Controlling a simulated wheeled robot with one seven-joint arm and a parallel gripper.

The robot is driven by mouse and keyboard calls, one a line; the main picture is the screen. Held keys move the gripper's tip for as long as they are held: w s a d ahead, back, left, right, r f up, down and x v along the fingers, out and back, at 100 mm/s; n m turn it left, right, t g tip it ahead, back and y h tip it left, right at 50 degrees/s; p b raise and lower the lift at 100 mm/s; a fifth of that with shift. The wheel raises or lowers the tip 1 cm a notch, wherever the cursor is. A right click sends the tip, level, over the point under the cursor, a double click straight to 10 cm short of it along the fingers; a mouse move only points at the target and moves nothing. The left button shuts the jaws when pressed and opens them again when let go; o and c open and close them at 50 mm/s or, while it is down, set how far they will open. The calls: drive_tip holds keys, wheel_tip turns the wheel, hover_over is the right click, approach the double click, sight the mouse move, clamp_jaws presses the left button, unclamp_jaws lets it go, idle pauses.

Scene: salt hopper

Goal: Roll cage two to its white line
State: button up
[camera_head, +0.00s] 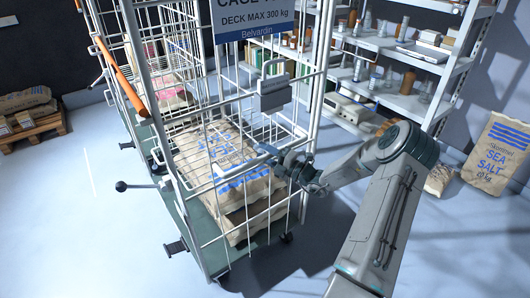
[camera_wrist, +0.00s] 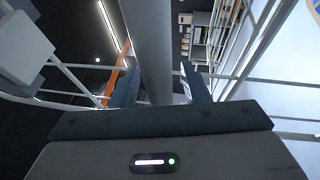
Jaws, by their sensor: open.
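A wire roll cage (camera_head: 206,190) stands close in front of me, with salt sacks (camera_head: 225,165) on its green deck. Its sign (camera_head: 255,20) reads "DECK MAX 300 kg"; the cage number is cut off by the top edge. My gripper (camera_head: 270,153) reaches the cage's near right side from the right. In the wrist view my gripper (camera_wrist: 158,82) has its fingers apart, and a thick grey bar (camera_wrist: 152,45) runs between or just beyond them; contact cannot be told. A thin white line (camera_head: 89,172) shows on the floor to the left.
A pallet (camera_head: 35,130) with sacks is at the far left. Shelves (camera_head: 400,70) stand at the back right, and a Sea Salt sack (camera_head: 497,153) leans at the right wall. The left floor is clear.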

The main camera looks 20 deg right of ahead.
drive_tip(key=shift+w+a, duration=0.15)
clamp_jaws()
